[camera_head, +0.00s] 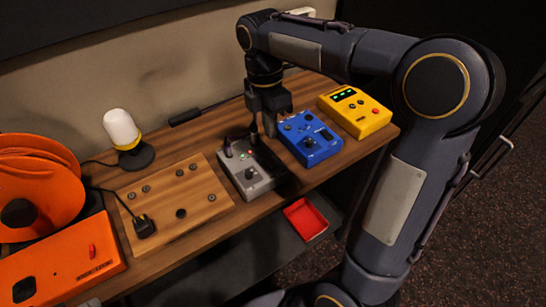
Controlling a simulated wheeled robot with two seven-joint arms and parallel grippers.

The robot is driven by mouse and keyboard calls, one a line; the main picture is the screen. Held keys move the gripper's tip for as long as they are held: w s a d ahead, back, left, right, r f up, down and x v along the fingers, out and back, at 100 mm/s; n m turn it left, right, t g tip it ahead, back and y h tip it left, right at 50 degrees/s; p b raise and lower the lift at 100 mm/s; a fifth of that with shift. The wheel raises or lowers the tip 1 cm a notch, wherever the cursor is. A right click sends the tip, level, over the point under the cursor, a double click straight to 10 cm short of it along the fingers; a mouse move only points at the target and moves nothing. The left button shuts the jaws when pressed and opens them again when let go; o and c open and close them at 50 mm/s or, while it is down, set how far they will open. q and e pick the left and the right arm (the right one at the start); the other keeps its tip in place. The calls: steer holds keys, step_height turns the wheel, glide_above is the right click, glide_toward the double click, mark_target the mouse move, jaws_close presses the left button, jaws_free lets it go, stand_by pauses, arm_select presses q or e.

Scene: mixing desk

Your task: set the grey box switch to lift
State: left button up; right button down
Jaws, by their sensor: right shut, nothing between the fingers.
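The grey box (247,175) stands on the wooden desk between a wooden board and a blue box. It has a dark knob on its front part, small red and green lights, and a dark upright part near its back edge. The switch setting cannot be read at this size. My right gripper (262,134) points down over the back right of the grey box, close to the blue box. Its fingers are shut and hold nothing. Whether the fingertips touch the grey box cannot be told. My left gripper is out of view.
The blue box (309,138) and yellow box (355,110) stand to the right. The wooden board (200,203) with knobs, a white lamp (121,129), an orange box (58,268) and orange reel (38,180) are left. A red tray (305,219) sits below the desk's front edge.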

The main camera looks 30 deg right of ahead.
mark_target(274, 167)
steer(key=f, duration=0.6)
steer(key=s+f, duration=0.1)
steer(key=f, duration=0.2)
steer(key=shift+s+f, duration=0.1)
steer(key=shift+f, duration=0.2)
steer(key=shift+s+f, duration=0.15)
steer(key=shift+f, duration=0.1)
steer(key=shift+w+r, duration=0.2)
steer(key=shift+w, duration=0.25)
steer(key=shift+w+p, duration=0.3)
steer(key=shift+w, duration=0.2)
steer(key=shift+s, duration=0.1)
